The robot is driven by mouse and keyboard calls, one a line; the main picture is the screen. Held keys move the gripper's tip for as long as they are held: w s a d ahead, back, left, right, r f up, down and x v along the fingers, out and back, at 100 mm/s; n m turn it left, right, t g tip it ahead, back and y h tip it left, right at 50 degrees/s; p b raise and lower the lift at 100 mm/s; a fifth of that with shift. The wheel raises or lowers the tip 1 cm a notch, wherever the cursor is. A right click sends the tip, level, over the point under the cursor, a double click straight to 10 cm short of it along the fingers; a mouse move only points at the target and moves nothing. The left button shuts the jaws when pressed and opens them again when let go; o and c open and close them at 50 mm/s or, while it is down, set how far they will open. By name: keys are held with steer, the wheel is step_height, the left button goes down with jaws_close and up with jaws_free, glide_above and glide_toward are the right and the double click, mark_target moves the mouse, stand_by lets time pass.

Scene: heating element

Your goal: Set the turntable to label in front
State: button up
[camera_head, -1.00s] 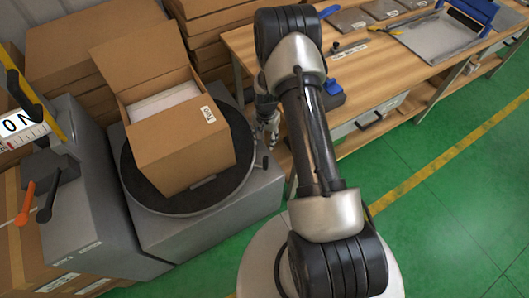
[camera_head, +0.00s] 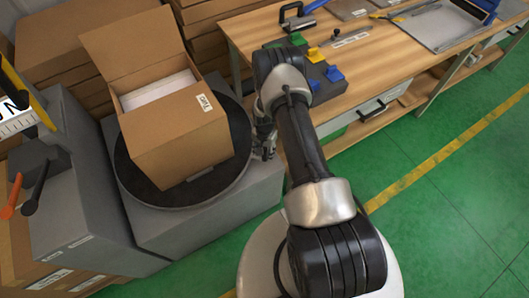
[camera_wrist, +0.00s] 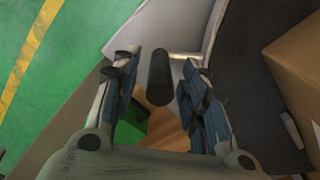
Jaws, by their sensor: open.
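The turntable is a round dark disc (camera_head: 222,180) on a grey base. An open cardboard box (camera_head: 182,144) stands on it, with a white label (camera_head: 204,102) near the top right of its visible side. In the wrist view the disc (camera_wrist: 247,62) lies at the right, with the box (camera_wrist: 300,75) at the far right. My gripper (camera_head: 265,146) is at the disc's right edge. In the wrist view my gripper (camera_wrist: 160,90) is open, with a dark upright peg (camera_wrist: 159,78) between its fingers, apart from both. The peg's lower end is hard to see.
A wooden workbench (camera_head: 375,62) with coloured blocks and tools stands right of the turntable, close to my arm. A grey cabinet (camera_head: 80,215) with an orange lever (camera_head: 12,198) and a black lever stands at the left. Cardboard boxes are stacked behind. Green floor (camera_head: 440,210) is free at the right.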

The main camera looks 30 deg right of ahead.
steer(key=shift+f, duration=0.1)
steer(key=shift+c, duration=0.4)
jaws_close()
stand_by(0.4)
